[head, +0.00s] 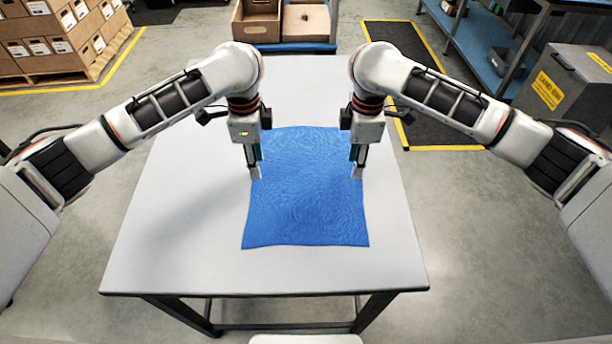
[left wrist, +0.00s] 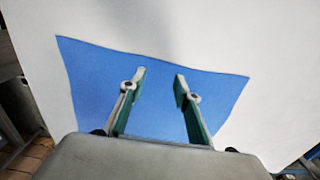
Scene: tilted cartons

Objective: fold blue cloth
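The blue cloth (head: 306,200) lies spread out flat on the white table (head: 180,230), with slightly wavy edges and no fold visible. My left gripper (head: 255,172) points down at the cloth's left edge. In the left wrist view its two fingers (left wrist: 161,75) are apart with nothing between them but a view of the cloth (left wrist: 155,100). My right gripper (head: 356,172) points down at the cloth's right edge, and its fingers are seen too edge-on to tell their opening. Whether either gripper touches the cloth is unclear. The arms hide parts of the cloth's far side edges.
The table is bare left, right and in front of the cloth. Behind it stand open cartons (head: 258,20) on a blue surface. Stacked boxes (head: 55,40) are on a pallet at the far left. A grey bin (head: 570,90) and blue-topped bench (head: 480,45) stand right.

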